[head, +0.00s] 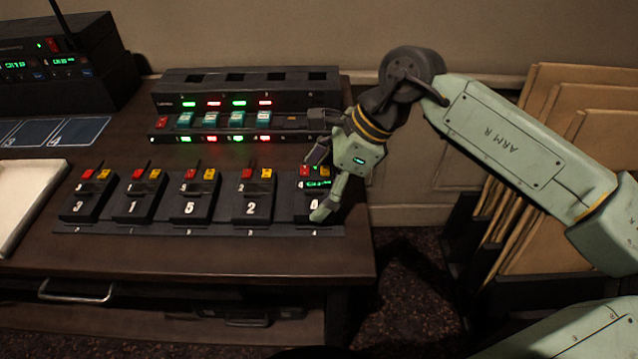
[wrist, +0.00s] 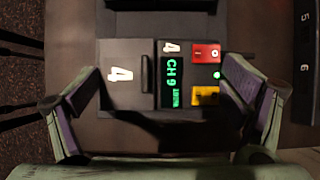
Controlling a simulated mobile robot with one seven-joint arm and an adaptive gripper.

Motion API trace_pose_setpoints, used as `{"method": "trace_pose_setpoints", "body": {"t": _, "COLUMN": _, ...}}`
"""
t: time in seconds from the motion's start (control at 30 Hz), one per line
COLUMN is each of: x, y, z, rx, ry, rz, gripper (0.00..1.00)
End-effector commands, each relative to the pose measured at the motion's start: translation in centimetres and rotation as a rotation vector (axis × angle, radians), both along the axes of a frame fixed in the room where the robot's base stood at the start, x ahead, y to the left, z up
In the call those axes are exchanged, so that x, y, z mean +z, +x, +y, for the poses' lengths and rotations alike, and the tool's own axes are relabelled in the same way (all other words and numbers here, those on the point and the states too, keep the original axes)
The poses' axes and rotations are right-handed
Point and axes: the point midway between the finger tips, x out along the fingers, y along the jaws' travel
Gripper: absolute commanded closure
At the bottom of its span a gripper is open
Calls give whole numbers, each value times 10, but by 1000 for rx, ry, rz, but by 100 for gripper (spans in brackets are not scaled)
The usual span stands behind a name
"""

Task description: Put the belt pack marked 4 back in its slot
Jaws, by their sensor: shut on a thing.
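The belt pack marked 4 (head: 303,208) is at the right end of the long dark strip (head: 190,231), over the place labelled 4. My gripper (head: 320,184) is shut on it from above, with one finger at its near end and one at its far end. In the wrist view the pack (wrist: 147,97) shows two white 4s, a green-lit display, and red and yellow buttons. The gripper fingers (wrist: 162,88) are on either side of it. I cannot tell whether the pack rests fully in the slot or is slightly above it.
Packs marked 3 (head: 86,203), 1 (head: 135,203), 5 (head: 192,203) and 2 (head: 252,203) stand along the strip to the left. A rack (head: 240,90) with coloured lights is behind. The desk's right edge is close.

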Motion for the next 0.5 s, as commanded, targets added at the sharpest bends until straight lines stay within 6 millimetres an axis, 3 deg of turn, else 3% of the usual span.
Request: {"method": "trace_pose_setpoints", "body": {"t": 0.5, "x": -5, "y": 0, "z": 0, "rx": 0, "ry": 1, "rz": -1, "gripper": 44}}
